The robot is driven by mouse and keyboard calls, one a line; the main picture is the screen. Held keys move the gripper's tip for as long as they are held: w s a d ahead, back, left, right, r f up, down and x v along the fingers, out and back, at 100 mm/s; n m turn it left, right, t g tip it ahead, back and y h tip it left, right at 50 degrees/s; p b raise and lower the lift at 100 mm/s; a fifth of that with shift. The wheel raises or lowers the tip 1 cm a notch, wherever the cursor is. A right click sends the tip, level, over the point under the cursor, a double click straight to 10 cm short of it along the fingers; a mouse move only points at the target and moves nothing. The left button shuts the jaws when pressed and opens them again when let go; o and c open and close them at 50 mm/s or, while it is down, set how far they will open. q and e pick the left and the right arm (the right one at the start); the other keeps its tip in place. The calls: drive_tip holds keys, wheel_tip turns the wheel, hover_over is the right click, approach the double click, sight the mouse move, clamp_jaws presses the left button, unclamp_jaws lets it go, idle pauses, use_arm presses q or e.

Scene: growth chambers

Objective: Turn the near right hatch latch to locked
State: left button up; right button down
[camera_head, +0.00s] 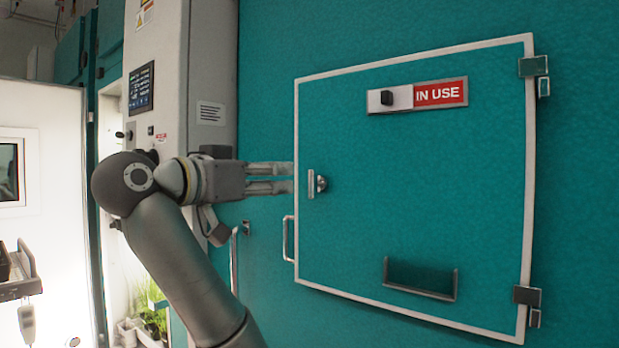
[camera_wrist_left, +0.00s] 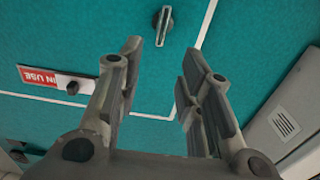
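The hatch (camera_head: 420,190) is a closed teal panel with a white frame, set in a teal wall. Its latch (camera_head: 316,184) is a small metal knob with a narrow upright plate beside it, near the hatch's left edge. The latch also shows in the left wrist view (camera_wrist_left: 162,25), its grip roughly parallel to the nearby white edge. My left gripper (camera_head: 291,178) points right toward the latch, fingertips just left of it in the head view. In the wrist view the fingers (camera_wrist_left: 160,50) are apart and empty, with the latch beyond the gap. My right gripper is not seen.
An IN USE sign with a black slider knob (camera_head: 389,98) sits high on the hatch. A thin handle (camera_head: 288,238) is at its lower left edge, a shallow teal holder (camera_head: 420,278) low on it, and hinges (camera_head: 533,66) on its right. A grey control column (camera_head: 208,60) stands behind my arm.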

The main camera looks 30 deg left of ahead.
sight(310, 175)
use_arm(q)
drive_tip(key=w, duration=0.3)
drive_tip(key=w+p, duration=0.1)
drive_tip(key=w, duration=0.3)
drive_tip(key=w+p, duration=0.1)
drive_tip(key=w, duration=0.2)
drive_tip(key=shift+w+d+r, duration=0.1)
drive_tip(key=shift+w+d, duration=0.25)
clamp_jaws()
